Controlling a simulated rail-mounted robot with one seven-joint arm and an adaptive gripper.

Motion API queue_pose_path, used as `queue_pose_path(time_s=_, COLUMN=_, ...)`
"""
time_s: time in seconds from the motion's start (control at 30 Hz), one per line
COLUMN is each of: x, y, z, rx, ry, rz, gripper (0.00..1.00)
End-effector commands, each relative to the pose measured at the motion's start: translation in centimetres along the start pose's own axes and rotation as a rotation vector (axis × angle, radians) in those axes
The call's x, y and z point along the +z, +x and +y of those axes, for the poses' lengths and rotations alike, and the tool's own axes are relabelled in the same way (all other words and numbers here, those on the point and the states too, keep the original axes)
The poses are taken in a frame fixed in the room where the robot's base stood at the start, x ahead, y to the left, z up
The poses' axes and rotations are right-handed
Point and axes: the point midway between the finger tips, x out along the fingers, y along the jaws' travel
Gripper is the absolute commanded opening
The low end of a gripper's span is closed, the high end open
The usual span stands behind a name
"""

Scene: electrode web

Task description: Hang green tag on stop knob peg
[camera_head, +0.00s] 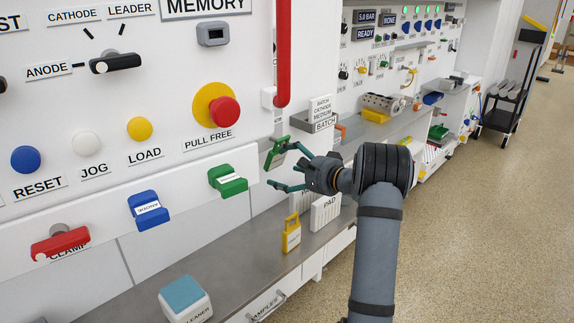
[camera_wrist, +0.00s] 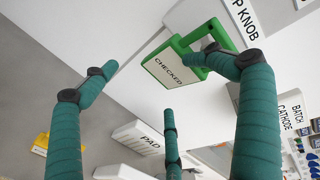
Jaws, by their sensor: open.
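The green tag (camera_wrist: 172,68) has a white face reading "CHECKED" and a green frame with an open loop at one end. In the wrist view it sits against the white panel edge, below a label ending in "P KNOB" (camera_wrist: 243,18). In the head view the tag (camera_head: 274,158) is tilted near my fingers. My gripper (camera_head: 280,168) is open, its fingers spread. In the wrist view my gripper (camera_wrist: 150,80) has one right-hand finger overlapping the tag's loop; I cannot tell whether it touches. The peg is hidden, so I cannot tell whether the loop is around it.
A red knob on a yellow disc (camera_head: 224,108) is on the panel to the left. A green labelled block (camera_head: 228,181) is near the tag. A yellow tag-like piece (camera_head: 291,236) and a white PAD box (camera_head: 325,214) stand on the shelf below. A red vertical bar (camera_head: 284,50) is above.

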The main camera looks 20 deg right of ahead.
Motion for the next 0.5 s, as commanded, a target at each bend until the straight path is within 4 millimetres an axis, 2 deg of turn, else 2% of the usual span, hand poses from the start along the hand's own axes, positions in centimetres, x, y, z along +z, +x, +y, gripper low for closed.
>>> queue_pose_path(time_s=0.33, x=-0.4, y=-0.7, z=-0.2, rx=-0.004, ry=-0.001, rz=0.008, gripper=0.87)
queue_pose_path(time_s=0.5, x=-0.5, y=-3.1, z=-0.3, rx=-0.004, ry=-0.001, rz=0.011, gripper=0.87)
